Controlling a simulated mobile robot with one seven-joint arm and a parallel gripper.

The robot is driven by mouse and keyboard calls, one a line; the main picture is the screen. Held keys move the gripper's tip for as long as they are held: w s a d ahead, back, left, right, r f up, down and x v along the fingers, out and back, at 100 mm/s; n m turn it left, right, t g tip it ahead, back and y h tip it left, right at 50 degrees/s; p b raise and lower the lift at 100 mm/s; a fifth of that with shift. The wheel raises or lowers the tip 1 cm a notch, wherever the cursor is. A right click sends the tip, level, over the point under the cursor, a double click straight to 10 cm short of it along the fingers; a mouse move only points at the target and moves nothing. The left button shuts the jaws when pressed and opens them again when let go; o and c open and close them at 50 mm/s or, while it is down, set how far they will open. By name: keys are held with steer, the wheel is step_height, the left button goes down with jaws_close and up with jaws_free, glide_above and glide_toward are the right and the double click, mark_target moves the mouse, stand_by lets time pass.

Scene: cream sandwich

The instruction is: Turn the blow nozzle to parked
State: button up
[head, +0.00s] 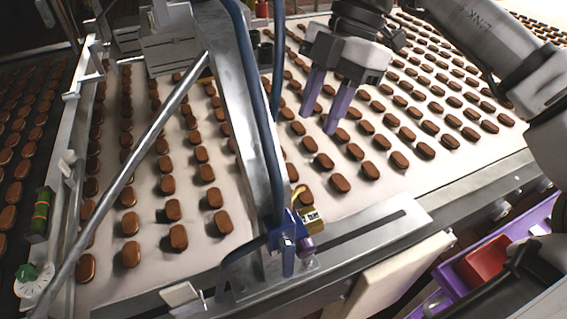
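A blue bracket (287,250) with a short purple-tipped piece (306,244) sits at the foot of the metal arch, at the near edge of the conveyor. I take this to be the blow nozzle, but I cannot tell for sure which way it is turned. A yellow label (310,217) with dark lettering is just above it, beside a small brass part. My gripper (319,121) hangs over the belt, above and right of the bracket and apart from it. Its two purple fingers point down, with a gap between them and nothing held.
Rows of brown biscuits lie on the pale belt (222,262). The metal arch (245,105) with blue hoses and a slanted rod (130,165) cross over it. A slotted metal plate (365,235) lies right of the bracket. A purple tray with a red box (484,262) is at lower right.

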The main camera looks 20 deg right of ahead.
mark_target(293, 191)
steer(key=b+x, duration=0.1)
steer(key=x, duration=1.2)
steer(key=shift+s+a+f+b, duration=0.15)
steer(key=shift+s+f+b, duration=0.05)
steer(key=shift+s+b, duration=0.1)
steer(key=shift+c, duration=0.2)
